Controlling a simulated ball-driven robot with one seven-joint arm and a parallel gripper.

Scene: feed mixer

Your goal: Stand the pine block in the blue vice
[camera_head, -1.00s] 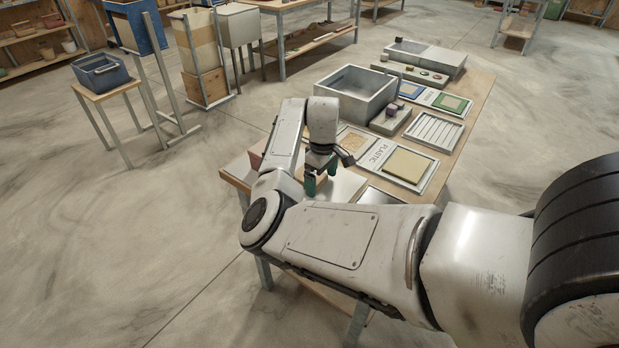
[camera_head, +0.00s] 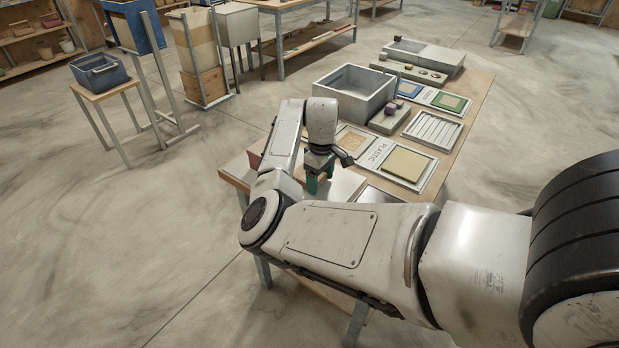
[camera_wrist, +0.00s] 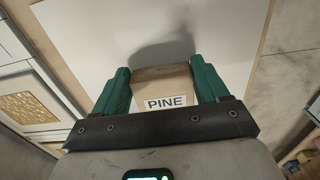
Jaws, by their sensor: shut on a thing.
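My gripper (camera_head: 319,178) hangs low over the near left end of the workbench in the head view. In the wrist view its two green fingers (camera_wrist: 159,72) are shut on the sides of the pine block (camera_wrist: 167,86). The block is light wood with a white label reading PINE and a darker brown end. Its shadow falls on a pale board (camera_wrist: 90,35) beyond it. I cannot tell whether the block touches the board. In the head view the block is mostly hidden by the gripper. I cannot make out a blue vice in either view.
A deep grey bin (camera_head: 355,92) stands on the bench beyond my gripper. A tray marked PLASTIC (camera_head: 375,153) and a slatted tray (camera_head: 432,131) lie to its right. A reddish block (camera_head: 256,154) sits left of the gripper. My arm hides the bench's near part.

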